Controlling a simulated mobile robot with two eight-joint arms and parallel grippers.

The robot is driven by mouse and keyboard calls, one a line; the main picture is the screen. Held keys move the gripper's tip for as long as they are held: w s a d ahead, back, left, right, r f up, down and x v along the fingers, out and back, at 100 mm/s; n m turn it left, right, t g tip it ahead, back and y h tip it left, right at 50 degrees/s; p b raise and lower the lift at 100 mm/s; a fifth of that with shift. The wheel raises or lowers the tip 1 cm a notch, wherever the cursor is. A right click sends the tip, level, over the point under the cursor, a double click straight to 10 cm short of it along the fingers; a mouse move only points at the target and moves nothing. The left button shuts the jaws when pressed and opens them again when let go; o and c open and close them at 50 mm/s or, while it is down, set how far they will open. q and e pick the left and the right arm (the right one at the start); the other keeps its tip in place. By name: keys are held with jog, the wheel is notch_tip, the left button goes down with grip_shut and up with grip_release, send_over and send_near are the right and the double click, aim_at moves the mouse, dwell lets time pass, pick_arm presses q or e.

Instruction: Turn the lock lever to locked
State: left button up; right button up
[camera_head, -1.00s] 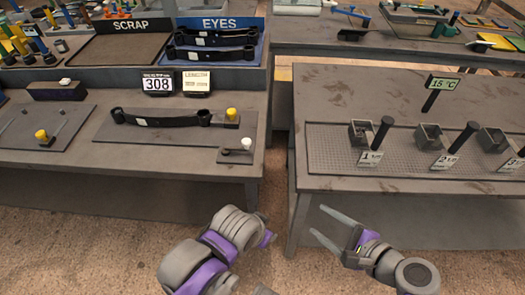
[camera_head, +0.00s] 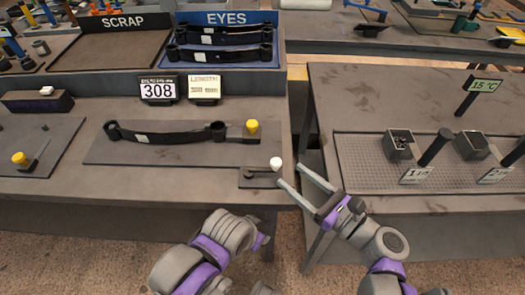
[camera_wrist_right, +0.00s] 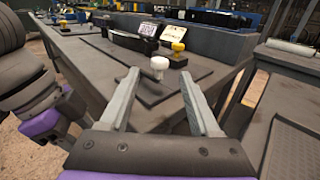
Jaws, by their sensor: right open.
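A small lever with a white knob (camera_head: 276,163) sits on a dark plate (camera_head: 250,182) at the front right corner of the left bench. I take it to be the lock lever; no label on it is readable. Its arm lies roughly sideways, knob at the right. My right gripper (camera_head: 291,175) is open and empty just right of the knob, apparently not touching. In the right wrist view the white knob (camera_wrist_right: 159,64) appears between and beyond the open fingers (camera_wrist_right: 155,95). My left arm shows low in the head view, but its gripper fingers do not.
Behind the lever, a dark leaf spring (camera_head: 165,136) lies on a plate by a yellow knob (camera_head: 252,127). A 308 display (camera_head: 158,88) and a spring rack (camera_head: 226,52) stand behind. The right bench (camera_head: 350,90) is close to my right gripper, across a narrow gap.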

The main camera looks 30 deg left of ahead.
aim_at(272, 160)
jog(key=x, duration=0.9)
jog(key=shift+a+b, duration=0.35)
jog(key=shift+a, duration=0.05)
grip_shut()
dwell(0.9)
